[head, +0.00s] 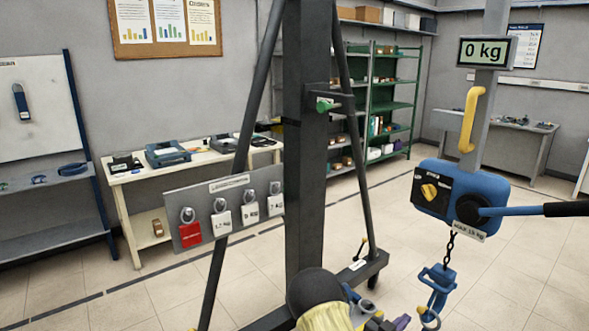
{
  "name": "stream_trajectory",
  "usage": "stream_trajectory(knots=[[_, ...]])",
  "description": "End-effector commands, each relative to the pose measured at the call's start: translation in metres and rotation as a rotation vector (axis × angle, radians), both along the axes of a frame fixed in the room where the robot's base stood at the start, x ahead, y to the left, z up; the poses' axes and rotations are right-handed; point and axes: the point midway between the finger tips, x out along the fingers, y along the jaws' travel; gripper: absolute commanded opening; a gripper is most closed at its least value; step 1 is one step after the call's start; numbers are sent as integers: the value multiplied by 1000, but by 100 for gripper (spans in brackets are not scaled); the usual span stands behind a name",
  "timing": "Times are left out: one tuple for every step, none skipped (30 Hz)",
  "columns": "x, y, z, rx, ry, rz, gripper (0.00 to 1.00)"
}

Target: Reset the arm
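I cannot make out my gripper in the head view. A black rounded part (315,291) and a pale yellow part (326,317) show at the bottom middle, cut off by the picture edge; I cannot tell what they belong to. At the right, a blue hoist unit (433,197) hangs on a grey post under a "0 kg" display (486,52). It has a yellow knob, a blue lever (520,210) with a black grip pointing right, and a chain with a blue hook (437,283). The hook appears empty.
A dark upright post (304,150) with slanted braces stands in the middle. A tag panel (228,210) with labelled tags is left of it. A work table (125,178), green shelves (392,105) and a bench (500,140) stand behind. The tiled floor is clear at lower left and right.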

Motion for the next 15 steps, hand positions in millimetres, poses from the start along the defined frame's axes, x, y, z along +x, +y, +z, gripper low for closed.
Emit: stream_trajectory(knots=[[0, 0, 0, 0, 0, 0, 0], [0, 0, 0, 0, 0, 0, 0], [0, 0, 0, 0, 0, 0, 0], [0, 0, 0, 3, 1, 0, 0], [1, 0, 1, 8, 3, 1, 0], [1, 0, 2, 18, 9, 3, 0], [1, 1, 3, 32, 15, 6, 0], [2, 1, 4, 49, 25, 9, 0], [2, 3, 5, 78, 42, 17, 0], [2, 4, 6, 105, 56, 23, 0], [3, 5, 8, 134, 75, 32, 0], [3, 9, 10, 180, 103, 47, 0], [3, 12, 11, 216, 128, 60, 0], [2, 15, 13, 253, 152, 75, 0], [1, 21, 16, 301, 186, 97, 0]])
